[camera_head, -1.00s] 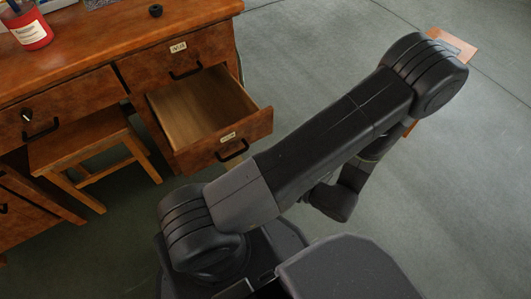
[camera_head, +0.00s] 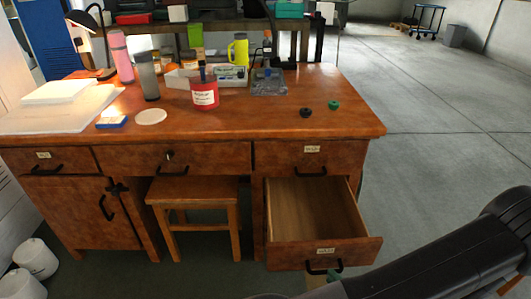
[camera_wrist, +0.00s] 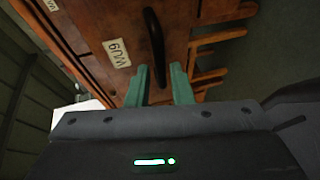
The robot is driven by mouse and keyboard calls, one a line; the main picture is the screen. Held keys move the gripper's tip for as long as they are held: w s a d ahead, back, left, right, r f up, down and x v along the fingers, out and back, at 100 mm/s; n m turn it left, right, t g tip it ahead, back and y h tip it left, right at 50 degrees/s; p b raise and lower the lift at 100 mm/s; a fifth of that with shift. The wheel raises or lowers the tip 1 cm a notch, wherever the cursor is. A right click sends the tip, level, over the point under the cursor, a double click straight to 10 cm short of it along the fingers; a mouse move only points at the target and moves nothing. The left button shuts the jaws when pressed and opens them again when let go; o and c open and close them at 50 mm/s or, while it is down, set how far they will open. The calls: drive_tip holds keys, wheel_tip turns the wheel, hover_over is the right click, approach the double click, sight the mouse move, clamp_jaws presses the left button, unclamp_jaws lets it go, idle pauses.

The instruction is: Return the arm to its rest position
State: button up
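My gripper (camera_wrist: 161,78) has two green fingers with a clear gap between them in the wrist view, and nothing is gripped. A dark drawer handle (camera_wrist: 153,35) shows beyond and partly between the fingers; I cannot tell if they touch. In the head view my arm enters from the lower right, and a green fingertip shows by the handle (camera_head: 323,267) of the open drawer (camera_head: 367,252). The drawer is pulled well out and its visible inside is empty. Most of my gripper is hidden in the head view.
The wooden desk (camera_head: 230,125) carries a red pot (camera_head: 204,95), bottles, papers and small round parts. A stool (camera_head: 196,190) stands under it. White canisters (camera_head: 35,257) are at the lower left. Open concrete floor (camera_head: 430,150) lies to the right.

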drive_tip(key=shift+b+x, duration=0.4)
drive_tip(key=shift+x, duration=1.55)
